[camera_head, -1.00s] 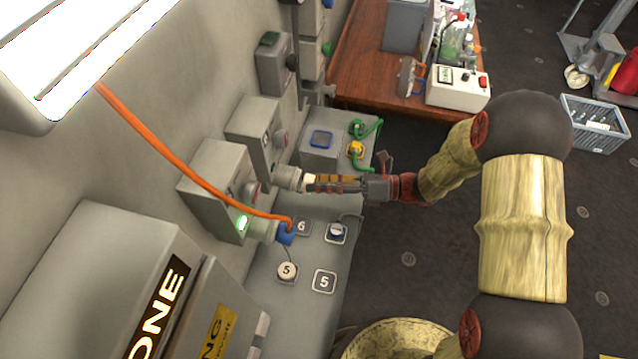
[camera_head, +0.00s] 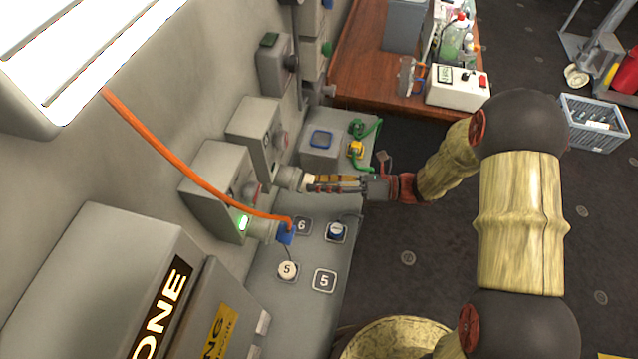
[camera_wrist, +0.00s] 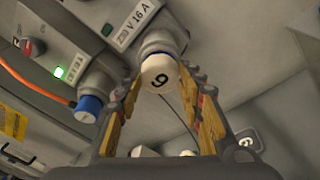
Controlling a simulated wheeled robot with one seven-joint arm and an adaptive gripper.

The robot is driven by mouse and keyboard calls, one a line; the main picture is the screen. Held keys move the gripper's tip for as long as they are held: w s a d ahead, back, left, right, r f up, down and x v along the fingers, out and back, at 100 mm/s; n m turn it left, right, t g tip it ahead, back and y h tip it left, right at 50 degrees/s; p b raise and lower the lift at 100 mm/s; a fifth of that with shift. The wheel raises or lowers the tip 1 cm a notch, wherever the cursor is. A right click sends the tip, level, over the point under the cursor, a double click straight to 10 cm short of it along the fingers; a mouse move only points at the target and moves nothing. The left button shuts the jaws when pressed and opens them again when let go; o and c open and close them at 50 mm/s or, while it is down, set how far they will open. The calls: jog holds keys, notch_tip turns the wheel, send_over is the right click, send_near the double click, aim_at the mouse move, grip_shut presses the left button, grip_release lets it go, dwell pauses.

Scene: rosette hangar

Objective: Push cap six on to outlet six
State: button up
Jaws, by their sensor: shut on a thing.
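Cap six (camera_wrist: 160,73) is white with a dark numeral on its face. My gripper (camera_wrist: 167,88) is shut on it, one finger on each side. In the wrist view the cap sits at the mouth of the grey round outlet six (camera_wrist: 158,42); I cannot tell how deep it is seated. In the head view, my gripper (camera_head: 312,184) reaches in level from the right to outlet six (camera_head: 290,178) on the wall box. Only a pale bit of the cap (camera_head: 308,182) shows there between the fingertips and the outlet.
A blue plug (camera_head: 286,233) with an orange cable fills the nearer outlet, beside a green lamp. The grey ledge (camera_head: 265,310) below holds a white cap marked 5 (camera_head: 287,270) and number plates 6 (camera_head: 302,225) and 5 (camera_head: 324,281). Green-corded items (camera_head: 357,148) lie beyond my gripper.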

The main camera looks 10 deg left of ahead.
jog(key=shift+a+r, duration=0.1)
jog(key=shift+a, duration=0.35)
jog(key=o, duration=1.1)
jog(key=shift+o, duration=0.2)
jog(key=w+d, duration=0.1)
jog(key=d, duration=1.1)
jog(key=shift+w, duration=0.25)
jog(key=shift+a+r, duration=0.1)
